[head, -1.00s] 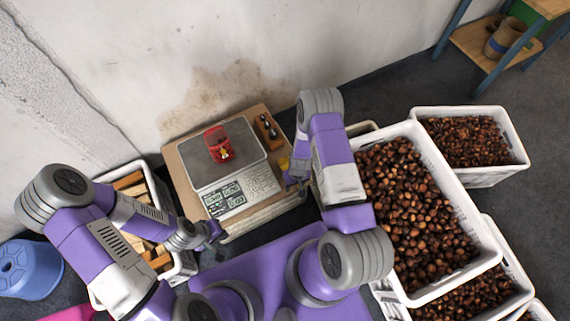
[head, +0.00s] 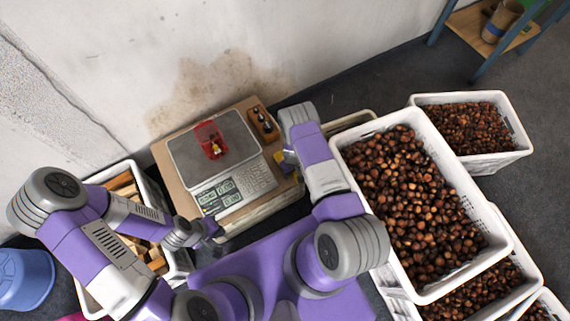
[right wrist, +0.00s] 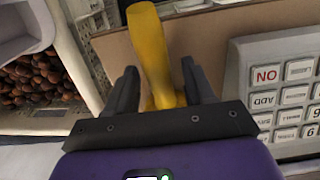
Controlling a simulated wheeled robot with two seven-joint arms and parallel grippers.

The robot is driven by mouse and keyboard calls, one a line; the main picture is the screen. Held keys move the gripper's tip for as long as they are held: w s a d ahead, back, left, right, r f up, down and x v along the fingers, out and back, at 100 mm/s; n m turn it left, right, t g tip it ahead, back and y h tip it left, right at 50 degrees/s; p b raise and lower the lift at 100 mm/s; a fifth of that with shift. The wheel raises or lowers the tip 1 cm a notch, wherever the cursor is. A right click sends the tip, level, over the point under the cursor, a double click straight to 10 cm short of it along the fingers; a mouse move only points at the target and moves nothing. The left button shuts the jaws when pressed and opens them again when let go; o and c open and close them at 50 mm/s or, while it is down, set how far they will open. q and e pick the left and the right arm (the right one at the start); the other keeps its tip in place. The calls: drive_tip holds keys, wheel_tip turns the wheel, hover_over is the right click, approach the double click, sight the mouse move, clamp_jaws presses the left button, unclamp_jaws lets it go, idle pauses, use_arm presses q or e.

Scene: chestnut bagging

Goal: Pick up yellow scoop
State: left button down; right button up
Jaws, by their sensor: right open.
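The yellow scoop (right wrist: 152,55) shows in the right wrist view, its handle running between the two fingers of my right gripper (right wrist: 158,85). The fingers stand apart on either side of it, with a gap to each. In the head view only a small bit of the yellow scoop (head: 280,156) shows beside the scale, the rest hidden by my right arm. My left gripper (head: 214,229) is at the near left of the scale, empty as far as I see; its fingers are too small to tell.
A scale (head: 220,180) holds a red bag (head: 211,140). A wooden block with dark knobs (head: 263,124) stands beside it. A white crate of chestnuts (head: 345,165) is right of my right arm. A crate of wood pieces (head: 95,178) is at the left.

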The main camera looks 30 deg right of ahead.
clamp_jaws()
idle(0.3)
